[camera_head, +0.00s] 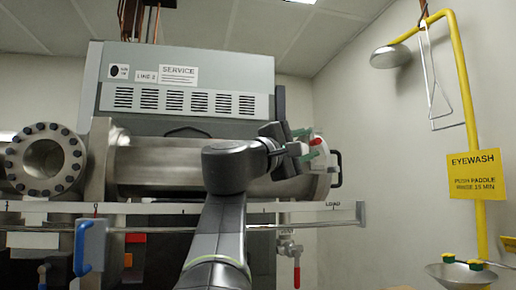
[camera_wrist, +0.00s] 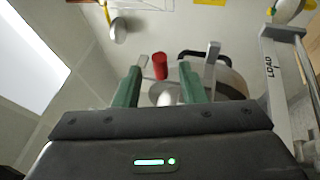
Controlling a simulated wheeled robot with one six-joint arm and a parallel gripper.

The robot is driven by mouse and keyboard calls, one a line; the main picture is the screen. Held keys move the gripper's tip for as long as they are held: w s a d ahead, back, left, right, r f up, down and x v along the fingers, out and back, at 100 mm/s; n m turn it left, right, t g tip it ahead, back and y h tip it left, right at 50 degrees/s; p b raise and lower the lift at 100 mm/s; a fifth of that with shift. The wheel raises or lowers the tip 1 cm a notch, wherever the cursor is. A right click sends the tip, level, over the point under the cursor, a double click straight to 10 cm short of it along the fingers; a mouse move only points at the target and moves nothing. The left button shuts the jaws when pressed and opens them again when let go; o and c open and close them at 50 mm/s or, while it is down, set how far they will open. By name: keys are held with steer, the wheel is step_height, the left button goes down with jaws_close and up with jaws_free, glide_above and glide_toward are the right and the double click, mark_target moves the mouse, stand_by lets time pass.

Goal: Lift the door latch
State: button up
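My gripper (camera_head: 304,145) is at the load-end door (camera_head: 322,180) of the steel chamber. Its two green fingers are apart, and in the wrist view the gripper (camera_wrist: 162,72) is open. In the wrist view the red grip (camera_wrist: 160,65) appears between the fingertips, with gaps on both sides. A pale metal stem shows below it. A black curved door handle (camera_head: 336,168) is right of the latch. My arm hides part of the chamber and door.
A rail marked LOAD (camera_head: 333,205) runs in front of the chamber. A blue handle (camera_head: 90,248) stands at left and a red-handled valve (camera_head: 296,268) hangs below. A yellow eyewash station (camera_head: 468,110) stands at right. Space between door and eyewash looks free.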

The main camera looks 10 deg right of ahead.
steer(key=b+v, duration=0.1)
steer(key=v, duration=1.2)
steer(key=shift+s+a, duration=0.15)
steer(key=shift+a, duration=0.2)
steer(key=shift+d, duration=0.15)
steer(key=shift+p+x, duration=0.55)
steer(key=shift+x, duration=6.25)
